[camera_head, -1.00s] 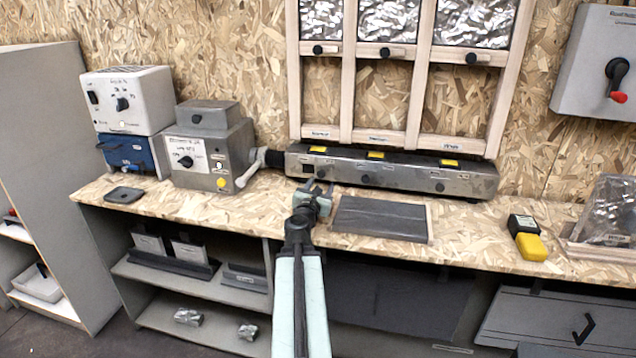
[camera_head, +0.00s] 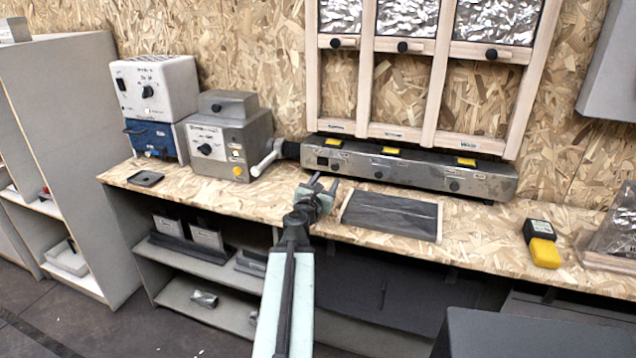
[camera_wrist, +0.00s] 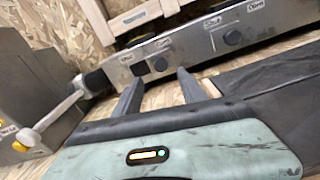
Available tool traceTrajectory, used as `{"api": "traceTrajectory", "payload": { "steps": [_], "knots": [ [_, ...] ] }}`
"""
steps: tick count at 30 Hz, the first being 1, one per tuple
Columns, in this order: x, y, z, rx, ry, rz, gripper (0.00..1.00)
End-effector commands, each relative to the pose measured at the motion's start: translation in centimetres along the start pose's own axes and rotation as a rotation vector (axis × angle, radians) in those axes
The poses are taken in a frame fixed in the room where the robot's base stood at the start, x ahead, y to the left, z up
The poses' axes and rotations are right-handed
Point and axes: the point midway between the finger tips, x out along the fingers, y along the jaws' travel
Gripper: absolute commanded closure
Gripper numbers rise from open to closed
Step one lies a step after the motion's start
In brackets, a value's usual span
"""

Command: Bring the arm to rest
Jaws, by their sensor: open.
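My arm reaches forward from the bottom of the head view. My gripper (camera_head: 322,184) is open and empty, over the front part of the workbench (camera_head: 480,230). It lies left of the dark mat (camera_head: 392,214) and in front of the long metal box with knobs and yellow labels (camera_head: 410,168). In the wrist view the two fingers (camera_wrist: 158,90) point toward that metal box (camera_wrist: 215,45), with nothing between them. I cannot tell the exact gap to the box.
A yellow and black meter (camera_head: 541,245) lies right. A wooden frame (camera_head: 428,75) rises behind. A dark panel (camera_head: 530,335) fills the lower right.

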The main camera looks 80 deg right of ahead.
Motion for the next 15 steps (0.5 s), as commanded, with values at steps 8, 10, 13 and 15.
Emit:
{"api": "traceTrajectory", "payload": {
  "steps": [8, 10, 13, 15],
  "knots": [
    [0.6, -1.7, 0.3, 0.000, -0.004, -0.023, 0.51],
    [0.7, -1.9, 0.3, 0.000, -0.004, -0.026, 0.51],
    [0.7, -2.0, 0.3, 0.000, -0.004, -0.028, 0.51],
    [0.7, -1.8, 0.3, 0.000, -0.004, -0.025, 0.51]
  ]
}}
